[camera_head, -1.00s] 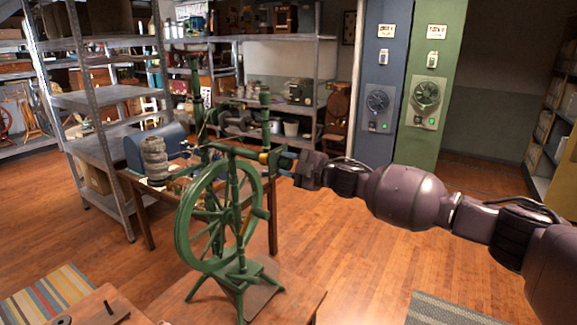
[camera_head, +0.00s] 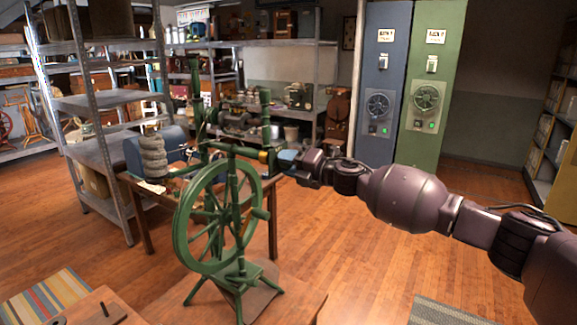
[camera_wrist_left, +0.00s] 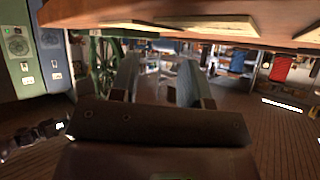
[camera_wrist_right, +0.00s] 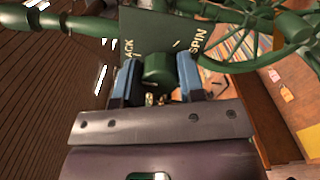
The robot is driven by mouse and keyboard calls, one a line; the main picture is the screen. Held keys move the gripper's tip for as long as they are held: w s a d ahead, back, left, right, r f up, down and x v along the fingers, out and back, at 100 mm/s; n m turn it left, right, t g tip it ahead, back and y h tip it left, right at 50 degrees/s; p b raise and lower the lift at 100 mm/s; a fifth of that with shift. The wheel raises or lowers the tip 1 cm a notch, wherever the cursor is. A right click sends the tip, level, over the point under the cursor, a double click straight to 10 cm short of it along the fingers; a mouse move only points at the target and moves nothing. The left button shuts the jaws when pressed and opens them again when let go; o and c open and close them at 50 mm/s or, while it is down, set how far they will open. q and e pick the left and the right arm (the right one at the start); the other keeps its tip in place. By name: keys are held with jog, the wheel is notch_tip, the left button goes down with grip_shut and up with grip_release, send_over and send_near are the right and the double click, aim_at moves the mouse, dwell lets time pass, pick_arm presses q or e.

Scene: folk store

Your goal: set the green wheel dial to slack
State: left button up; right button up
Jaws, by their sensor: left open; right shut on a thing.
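The green spinning wheel (camera_head: 179,228) stands upright on a low wooden table. In the right wrist view a green plate (camera_wrist_right: 150,32) carries pale lettering: "SPIN" on the right and a partly hidden word ending in "ACK" on the left. A round green dial (camera_wrist_right: 157,68) projects from this plate. My right gripper (camera_head: 286,159) is shut on the dial, its blue fingers on either side of it. The dial's pointer is not clear to me. My left gripper (camera_wrist_left: 157,70) is open and empty beneath a wooden edge; it is out of the head view.
A table behind the wheel holds a stacked grey object (camera_head: 153,158) and a blue case (camera_head: 176,143). Metal shelving (camera_head: 110,100) stands at the left. Blue (camera_head: 380,75) and green (camera_head: 435,75) panels stand behind my right arm. The floor at the right is largely clear.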

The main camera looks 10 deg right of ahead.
jog(key=shift+f+n, duration=0.1)
jog(key=shift+n, duration=0.5)
jog(key=o, duration=0.9)
jog(key=shift+b+v, duration=0.8)
jog(key=shift+v, duration=4.65)
